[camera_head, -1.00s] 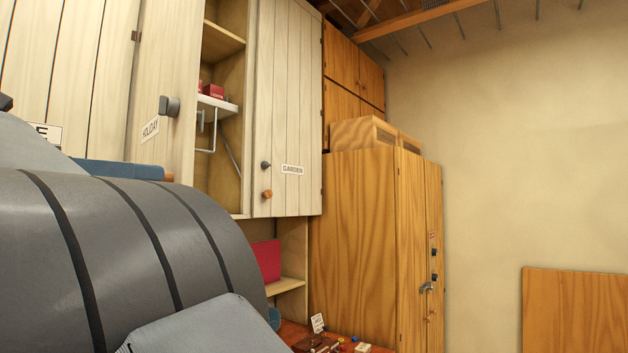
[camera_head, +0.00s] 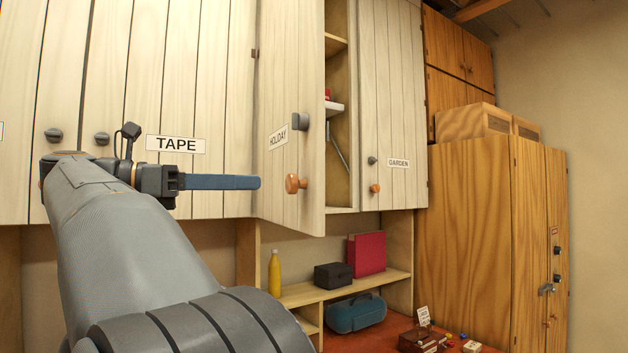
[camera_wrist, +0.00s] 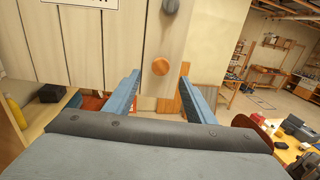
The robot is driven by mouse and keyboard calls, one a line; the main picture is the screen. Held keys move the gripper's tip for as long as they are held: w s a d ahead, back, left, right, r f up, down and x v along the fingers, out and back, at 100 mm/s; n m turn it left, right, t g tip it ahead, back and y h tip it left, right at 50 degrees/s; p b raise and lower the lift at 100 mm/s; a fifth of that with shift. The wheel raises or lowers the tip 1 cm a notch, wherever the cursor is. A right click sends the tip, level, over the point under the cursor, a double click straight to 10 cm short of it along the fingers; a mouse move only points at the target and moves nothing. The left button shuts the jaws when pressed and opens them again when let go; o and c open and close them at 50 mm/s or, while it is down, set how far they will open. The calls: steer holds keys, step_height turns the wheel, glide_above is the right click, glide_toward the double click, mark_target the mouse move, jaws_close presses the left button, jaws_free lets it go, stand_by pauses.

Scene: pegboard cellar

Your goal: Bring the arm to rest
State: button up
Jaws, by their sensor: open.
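My gripper (camera_head: 256,182) has long blue fingers and is held level in front of the upper cabinets in the head view. It is open, with a clear gap between the fingers in the wrist view (camera_wrist: 160,80). A round orange knob (camera_head: 296,184) on the HOLIDAY door (camera_head: 274,100) is just right of the fingertips in the head view. In the wrist view the orange knob (camera_wrist: 160,67) appears between the fingertips; no contact shows, and the exact distance is unclear. The HOLIDAY door stands ajar. Nothing is held.
A TAPE cabinet door (camera_head: 185,90) is behind my gripper, and a GARDEN door (camera_head: 392,110) is to the right. Below, a shelf (camera_head: 330,291) holds a yellow bottle (camera_head: 274,272), a black box (camera_head: 333,276) and a red binder (camera_head: 367,253). A blue case (camera_head: 356,313) is lower.

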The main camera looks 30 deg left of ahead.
steer(key=shift+s+a, duration=0.1)
steer(key=shift+s, duration=0.15)
stand_by(0.3)
